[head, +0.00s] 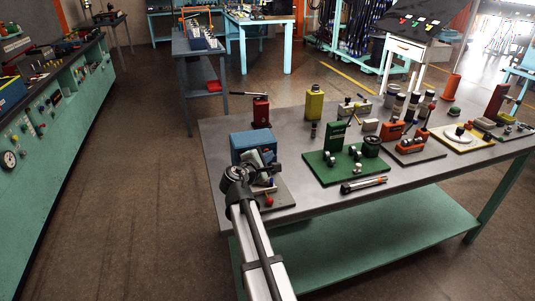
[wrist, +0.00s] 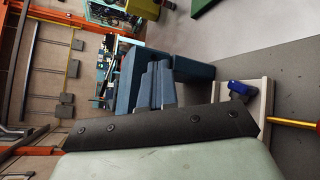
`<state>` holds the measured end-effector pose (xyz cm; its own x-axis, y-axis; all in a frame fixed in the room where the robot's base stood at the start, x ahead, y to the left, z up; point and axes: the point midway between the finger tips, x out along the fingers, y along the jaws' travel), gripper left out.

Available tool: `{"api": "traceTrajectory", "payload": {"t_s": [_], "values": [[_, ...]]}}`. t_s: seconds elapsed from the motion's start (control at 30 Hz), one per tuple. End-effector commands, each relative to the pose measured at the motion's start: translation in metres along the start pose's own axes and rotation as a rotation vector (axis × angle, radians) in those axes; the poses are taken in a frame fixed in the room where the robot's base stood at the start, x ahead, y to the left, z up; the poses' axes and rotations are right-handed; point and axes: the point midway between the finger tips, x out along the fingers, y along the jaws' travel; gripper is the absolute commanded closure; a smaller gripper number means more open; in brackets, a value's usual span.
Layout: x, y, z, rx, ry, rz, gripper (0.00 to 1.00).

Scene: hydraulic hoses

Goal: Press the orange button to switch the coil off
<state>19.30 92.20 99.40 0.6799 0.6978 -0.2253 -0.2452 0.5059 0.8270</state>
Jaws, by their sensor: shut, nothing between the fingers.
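My gripper (head: 266,178) is over the near left end of the grey workbench, in front of a blue box (head: 251,143). Its fingers are shut and empty; the wrist view shows them as blue-grey blocks (wrist: 157,84) beyond the dark mounting plate. A red-orange knob (head: 268,201) sits just below and beside the gripper on a small base plate. In the wrist view, an orange-yellow rod (wrist: 295,123) and a dark blue part (wrist: 240,89) show on the right. I cannot make out for sure which part is the orange button; my gripper and arm hide part of this unit.
A green board (head: 340,172) with a green block and fittings lies to the right, with a tube-like tool (head: 363,185) before it. Orange units (head: 392,131), a red bottle (head: 261,112) and a yellow bottle (head: 314,103) stand farther back. The bench's front strip right of the tool is clear.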

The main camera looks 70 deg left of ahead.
Motion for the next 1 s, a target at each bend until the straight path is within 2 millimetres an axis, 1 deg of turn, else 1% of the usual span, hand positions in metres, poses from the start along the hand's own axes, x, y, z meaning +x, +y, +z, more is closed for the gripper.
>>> {"api": "traceTrajectory", "payload": {"t_s": [0.27, 1.0], "values": [[-0.003, -0.002, 0.001, 0.000, 0.002, 0.000, 1.00], [-0.043, -0.031, 0.031, 0.000, 0.000, -0.002, 1.00]]}}
